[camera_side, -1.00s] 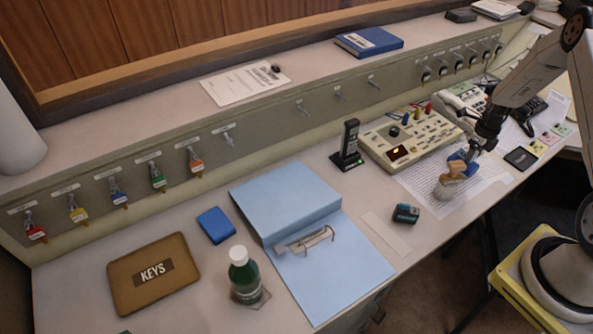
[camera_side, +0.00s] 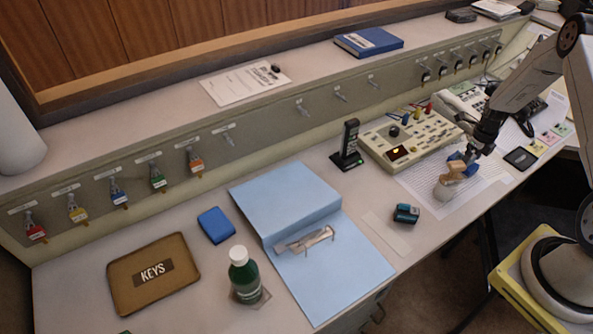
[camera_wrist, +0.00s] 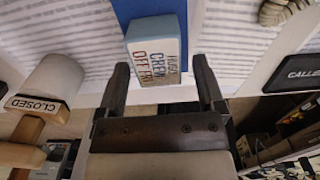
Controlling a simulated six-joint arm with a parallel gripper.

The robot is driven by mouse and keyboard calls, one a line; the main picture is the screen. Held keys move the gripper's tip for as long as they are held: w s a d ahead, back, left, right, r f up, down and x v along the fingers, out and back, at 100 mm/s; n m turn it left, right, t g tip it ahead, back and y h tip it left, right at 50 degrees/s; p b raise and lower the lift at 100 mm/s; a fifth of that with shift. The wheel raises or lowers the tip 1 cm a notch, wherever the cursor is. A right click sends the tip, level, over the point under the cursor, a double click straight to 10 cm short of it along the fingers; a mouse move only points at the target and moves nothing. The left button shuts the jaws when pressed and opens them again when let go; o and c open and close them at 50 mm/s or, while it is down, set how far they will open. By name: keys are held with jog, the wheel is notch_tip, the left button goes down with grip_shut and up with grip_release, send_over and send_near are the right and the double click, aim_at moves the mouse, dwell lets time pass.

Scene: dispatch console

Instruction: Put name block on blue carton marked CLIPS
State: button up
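A small pale block (camera_wrist: 155,48) with red and blue lettering, partly readable as "CREW OFF", shows in the wrist view. It appears to sit on or against a blue object (camera_wrist: 139,12); no CLIPS marking is readable there. My gripper (camera_wrist: 161,68) is open, with one finger on each side of the block and a visible gap at the right finger. In the side view my gripper (camera_side: 473,152) is low over the white sheet at the right, where it and a wooden stamp partly hide the block. A separate blue box (camera_side: 216,225) lies left of the binder, its marking unreadable.
A wooden-handled stamp marked CLOSED (camera_wrist: 40,100) stands close to my gripper. A black pad (camera_side: 520,158), a control panel (camera_side: 410,138) and a teal item (camera_side: 406,213) are nearby. A blue binder (camera_side: 345,270), green bottle (camera_side: 243,272) and KEYS tray (camera_side: 125,293) lie farther left.

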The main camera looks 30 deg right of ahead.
aim_at(473, 157)
jog(key=shift+r, duration=0.15)
notch_tip(473, 157, up, 12)
dwell(0.7)
dwell(0.5)
jog(key=w+a+r+n+t, duration=0.15)
jog(key=a+r+n, duration=0.25)
jog(key=a+n, duration=0.5)
jog(key=w+a+r+n+g, duration=0.1)
jog(key=w+a+r+n, duration=0.15)
jog(key=a+n, duration=0.65)
jog(key=s+a+r+n+t, duration=0.1)
jog(key=s+a+n, duration=0.4)
jog(key=a+n, duration=0.4)
jog(key=s+a+r+n+t, duration=0.1)
jog(key=s+a+r+n, duration=0.1)
jog(key=s+a+n, duration=0.3)
jog(key=a+n, duration=0.4)
jog(key=shift+r, duration=0.25)
